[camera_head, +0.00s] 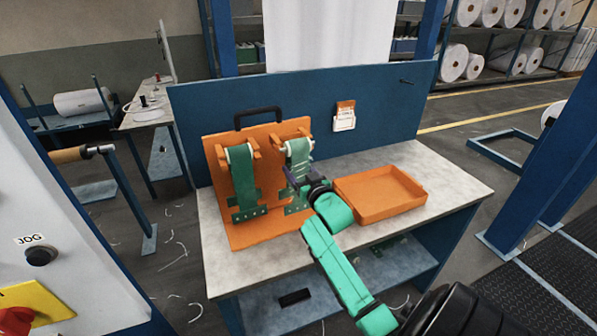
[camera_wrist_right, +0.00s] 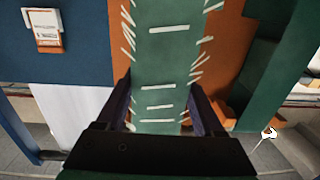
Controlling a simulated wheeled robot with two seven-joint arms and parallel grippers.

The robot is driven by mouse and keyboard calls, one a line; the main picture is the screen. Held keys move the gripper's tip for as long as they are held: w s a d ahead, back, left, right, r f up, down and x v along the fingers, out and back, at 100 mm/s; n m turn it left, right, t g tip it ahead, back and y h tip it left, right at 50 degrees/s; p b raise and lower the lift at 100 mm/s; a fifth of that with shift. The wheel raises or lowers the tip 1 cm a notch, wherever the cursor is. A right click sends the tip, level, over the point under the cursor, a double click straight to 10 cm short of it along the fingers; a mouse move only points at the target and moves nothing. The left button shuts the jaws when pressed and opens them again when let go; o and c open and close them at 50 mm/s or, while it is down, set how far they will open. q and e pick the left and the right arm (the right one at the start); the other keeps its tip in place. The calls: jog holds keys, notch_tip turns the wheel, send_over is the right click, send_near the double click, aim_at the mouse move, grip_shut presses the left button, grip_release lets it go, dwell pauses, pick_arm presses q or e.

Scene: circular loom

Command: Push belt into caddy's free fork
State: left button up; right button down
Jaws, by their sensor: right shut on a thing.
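The orange caddy (camera_head: 221,158) stands tilted back on the workbench, with a black handle on top and two orange forks. A green belt (camera_head: 244,178) hangs from the left fork. A second green belt (camera_head: 299,158) has its pale rolled top at the right fork (camera_head: 278,147); I cannot tell whether it is seated or just in front. My right gripper (camera_head: 293,184) is shut on this belt below its top. In the wrist view the belt (camera_wrist_right: 160,60), edged with white threads, runs between the two dark fingers. My left gripper is not in view.
An empty orange tray (camera_head: 380,207) sits right of the caddy on the grey workbench (camera_head: 440,180). A blue panel (camera_head: 375,90) with a small orange-and-white tag holder (camera_head: 344,116) rises behind. A white control box (camera_head: 75,245) stands at the left. The bench's right end is clear.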

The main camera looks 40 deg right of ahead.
jog(key=shift+b+x, duration=0.55)
jog(key=shift+x, duration=1)
grip_release()
jog(key=b+v, duration=0.3)
jog(key=v, duration=1.1)
jog(key=shift+s, duration=0.25)
jog(key=shift+a+r, duration=0.1)
